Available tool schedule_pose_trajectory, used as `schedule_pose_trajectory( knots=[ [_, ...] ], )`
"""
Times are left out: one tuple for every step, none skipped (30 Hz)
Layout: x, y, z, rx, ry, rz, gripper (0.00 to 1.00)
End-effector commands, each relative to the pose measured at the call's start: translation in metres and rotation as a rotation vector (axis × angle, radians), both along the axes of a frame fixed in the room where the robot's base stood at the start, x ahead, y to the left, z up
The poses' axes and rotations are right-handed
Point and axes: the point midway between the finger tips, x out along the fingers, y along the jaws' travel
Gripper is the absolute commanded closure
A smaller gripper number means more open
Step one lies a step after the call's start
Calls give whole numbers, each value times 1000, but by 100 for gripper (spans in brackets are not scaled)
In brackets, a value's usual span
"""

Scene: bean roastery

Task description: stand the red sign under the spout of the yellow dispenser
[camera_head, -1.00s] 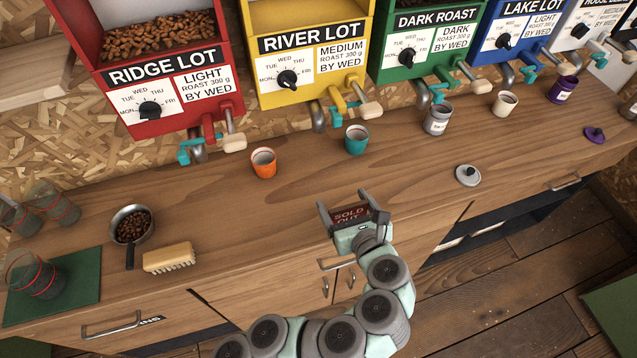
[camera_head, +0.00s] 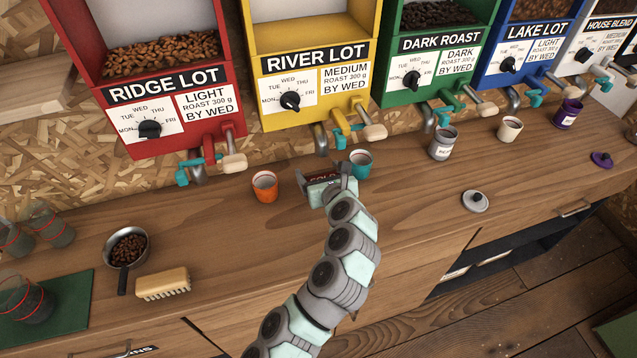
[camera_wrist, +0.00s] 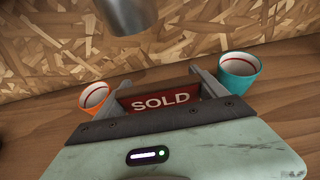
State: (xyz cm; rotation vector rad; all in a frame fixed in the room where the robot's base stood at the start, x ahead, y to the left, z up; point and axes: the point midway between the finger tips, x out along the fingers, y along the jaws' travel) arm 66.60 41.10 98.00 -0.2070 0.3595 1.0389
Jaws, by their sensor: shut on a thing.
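The red sign (camera_wrist: 158,98) reads "SOLD" in the wrist view and sits between the two fingers of my gripper (camera_wrist: 158,90), which is shut on it. In the head view my gripper (camera_head: 322,180) is over the counter in front of the yellow dispenser (camera_head: 312,65). The sign (camera_head: 322,176) is mostly hidden there by my gripper. The dispenser's grey spout (camera_head: 321,140) hangs behind and above my gripper, and a grey metal tube end (camera_wrist: 128,14) shows at the top of the wrist view. I cannot tell whether the sign touches the counter.
An orange cup (camera_head: 265,186) stands left of my gripper and a teal cup (camera_head: 360,164) stands close on its right. A steel pan of beans (camera_head: 127,247) and a brush (camera_head: 163,283) lie at left. A grey lid (camera_head: 475,201) lies at right. The front middle counter is clear.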

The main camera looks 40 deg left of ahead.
Motion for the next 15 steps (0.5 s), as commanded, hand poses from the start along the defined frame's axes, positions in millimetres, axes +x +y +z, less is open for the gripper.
schedule_pose_trajectory(
  knots=[
    [0, 0, -6, 0, 0, 0, 66],
    [0, 0, -7, 2, -1, 0, 66],
    [0, 0, -9, 3, -1, 0, 66],
    [0, 0, -12, 2, -2, -1, 66],
    [0, 0, -16, 2, -1, -1, 66],
    [0, 0, -22, 1, -2, -2, 66],
    [0, -1, -28, 0, -1, -2, 66],
    [0, -1, -33, -1, -1, -1, 66],
    [0, -1, -39, 1, -1, -1, 66],
    [0, -1, -43, 1, -1, -1, 66],
    [1, 2, -45, 0, -2, 1, 66],
    [3, 4, -47, 0, -3, 1, 66],
    [4, 5, -47, 0, -4, 0, 66],
    [4, 6, -47, 1, -4, -1, 66],
    [5, 7, -47, 3, -3, -1, 66]
  ],
)
